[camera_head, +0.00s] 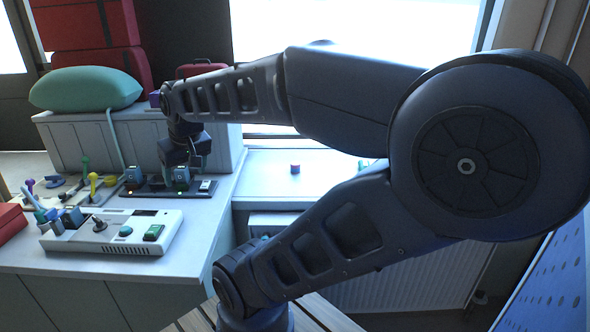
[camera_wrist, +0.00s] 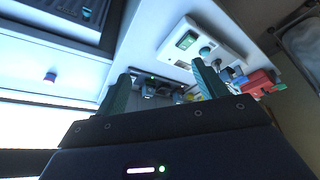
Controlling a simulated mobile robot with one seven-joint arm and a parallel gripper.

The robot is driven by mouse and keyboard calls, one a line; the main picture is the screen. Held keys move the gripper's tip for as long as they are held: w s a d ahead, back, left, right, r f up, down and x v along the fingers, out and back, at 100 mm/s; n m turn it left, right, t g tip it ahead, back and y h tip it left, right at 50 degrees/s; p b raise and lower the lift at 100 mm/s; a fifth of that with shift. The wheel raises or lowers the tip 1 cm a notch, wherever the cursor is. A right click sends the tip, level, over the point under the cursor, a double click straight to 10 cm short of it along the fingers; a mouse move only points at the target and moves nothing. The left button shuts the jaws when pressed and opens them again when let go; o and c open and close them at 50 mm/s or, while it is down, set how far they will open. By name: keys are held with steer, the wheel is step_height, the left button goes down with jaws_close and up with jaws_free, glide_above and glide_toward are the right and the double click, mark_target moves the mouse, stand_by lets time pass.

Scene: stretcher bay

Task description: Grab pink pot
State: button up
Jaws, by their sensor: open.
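A small purplish piece on a white surface (camera_wrist: 50,77) at the left of the wrist view may be the same thing. My gripper (camera_head: 187,160) points down over the black strip on the left bench, left of the cylinder and apart from it. In the wrist view its two fingers (camera_wrist: 163,84) are spread with nothing between them.
The black strip (camera_head: 150,187) carries blue-grey blocks. Colored handles lie at left. A green cushion (camera_head: 86,88) rests on the grey cabinet. The ledge around the cylinder is clear.

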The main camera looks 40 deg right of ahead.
steer(key=w+d+r+m, duration=0.2)
steer(key=w+d, duration=0.3)
steer(key=w, duration=0.4)
steer(key=w+d+f+m+h, duration=0.2)
steer(key=w+d, duration=1)
steer(key=d, duration=0.1)
steer(key=m+g+h, duration=0.1)
steer(key=m, duration=0.4)
glide_toward(295, 163)
steer(key=x, duration=0.4)
steer(key=shift+s+f, duration=0.3)
steer(key=shift+f, duration=0.15)
steer(key=shift+w+x, duration=0.15)
steer(key=shift+x, duration=1.25)
steer(key=shift+w+x, duration=0.1)
steer(key=shift+x, duration=1.3)
steer(key=shift+d+r, duration=0.1)
steer(key=shift+r, duration=0.05)
steer(key=c, duration=1.1)
